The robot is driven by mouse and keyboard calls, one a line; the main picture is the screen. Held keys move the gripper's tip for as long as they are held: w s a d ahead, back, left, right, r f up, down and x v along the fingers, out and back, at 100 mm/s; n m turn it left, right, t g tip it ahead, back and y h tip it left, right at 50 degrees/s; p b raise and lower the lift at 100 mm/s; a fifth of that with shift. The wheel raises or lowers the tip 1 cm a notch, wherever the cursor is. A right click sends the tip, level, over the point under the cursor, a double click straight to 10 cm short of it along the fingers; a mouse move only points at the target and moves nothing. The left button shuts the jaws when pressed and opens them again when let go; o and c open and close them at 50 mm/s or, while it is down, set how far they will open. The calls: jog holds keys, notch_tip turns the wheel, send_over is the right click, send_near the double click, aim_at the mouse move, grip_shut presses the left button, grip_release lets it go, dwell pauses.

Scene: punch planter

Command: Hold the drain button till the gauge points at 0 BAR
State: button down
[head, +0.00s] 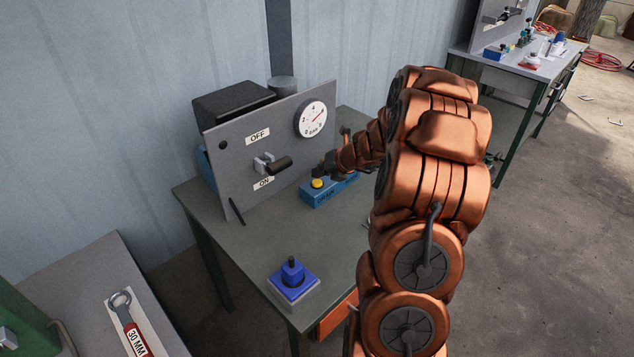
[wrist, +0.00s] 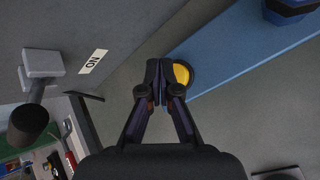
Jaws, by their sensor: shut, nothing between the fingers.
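The yellow drain button (head: 317,183) sits at the left end of a blue box (head: 330,191) on the workbench. In the wrist view the button (wrist: 183,74) shows just right of my fingertips, partly hidden by the right finger. My gripper (head: 320,172) is shut and empty, its tips close above the button; I cannot tell whether they touch it. In the wrist view my gripper (wrist: 161,80) has its fingers together. The round white gauge (head: 311,119) is on the upright grey panel, its red needle pointing up and right, well away from 0.
A lever (head: 274,163) with a dark handle sticks out of the grey panel (head: 232,150) between the OFF and ON labels. A blue block with a knob (head: 292,279) stands at the bench's front corner. The bench top (head: 250,240) between is clear. A wrench (head: 128,325) lies lower left.

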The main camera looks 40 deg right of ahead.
aim_at(319, 182)
jog(key=shift+f, duration=0.2)
jog(key=shift+f, duration=0.2)
jog(key=shift+f, duration=0.45)
dwell(4.0)
jog(key=shift+r+p, duration=0.1)
jog(key=shift+p, duration=0.25)
dwell(0.3)
jog(key=shift+r+p, duration=0.8)
jog(key=shift+p, duration=0.35)
notch_tip(319, 182, up, 5)
jog(key=p, duration=0.6)
dwell(0.5)
